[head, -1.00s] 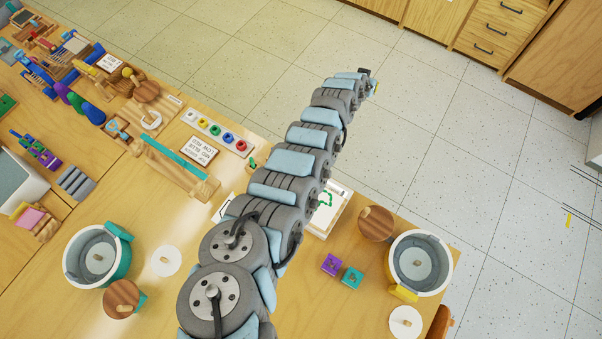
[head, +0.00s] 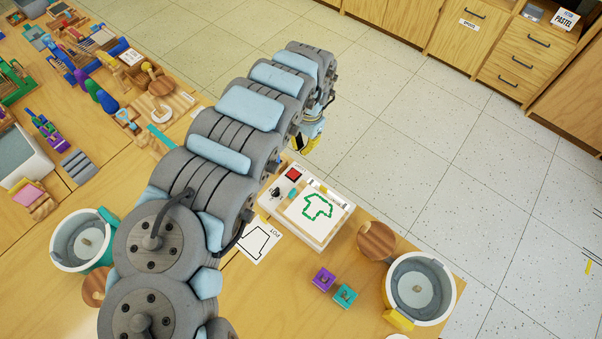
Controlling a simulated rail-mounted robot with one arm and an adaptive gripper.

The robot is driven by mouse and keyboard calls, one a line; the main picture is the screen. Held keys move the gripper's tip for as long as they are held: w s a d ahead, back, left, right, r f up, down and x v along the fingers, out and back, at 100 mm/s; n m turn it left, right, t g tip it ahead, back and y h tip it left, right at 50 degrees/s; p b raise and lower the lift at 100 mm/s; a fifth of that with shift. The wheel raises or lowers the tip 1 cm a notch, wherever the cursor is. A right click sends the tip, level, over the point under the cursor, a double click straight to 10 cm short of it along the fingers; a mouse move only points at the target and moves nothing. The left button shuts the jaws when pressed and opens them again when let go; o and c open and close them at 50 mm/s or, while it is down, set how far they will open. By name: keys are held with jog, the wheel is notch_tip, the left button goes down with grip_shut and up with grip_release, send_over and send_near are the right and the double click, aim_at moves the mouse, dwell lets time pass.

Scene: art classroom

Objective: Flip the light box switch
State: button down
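The white light box (head: 270,206) sits on the wooden table in the head view, with a green outline drawing (head: 317,207) on its top. A red square part (head: 294,174) and a small black part (head: 279,194) show at its upper left end; I cannot tell which is the switch. My gripper (head: 309,141), with yellow fingers, is just beyond the box's far end, near the table's far edge, apparently apart from the red part. The arm partly hides it, and I cannot tell whether it is open or shut.
A card with a pot outline (head: 258,243) lies beside the box. Purple (head: 323,279) and teal (head: 345,295) blocks, a wooden disc (head: 376,241) and a grey-lined bowl (head: 420,285) are to the right. Another bowl (head: 82,240) stands at left. Wooden toys crowd the far left.

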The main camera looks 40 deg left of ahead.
aim_at(296, 180)
jog(key=shift+s+d+f+b, duration=0.15)
jog(key=shift+s+f, duration=0.3)
jog(key=shift+f, duration=1.8)
jog(key=shift+s+a+f+b, duration=0.1)
jog(key=shift+s+f+b, duration=0.25)
jog(key=shift+f, duration=1.9)
jog(key=shift+s+d+f+b, duration=0.15)
jog(key=shift+s+f, duration=0.35)
jog(key=shift+f, duration=1.75)
jog(key=shift+a, duration=0.15)
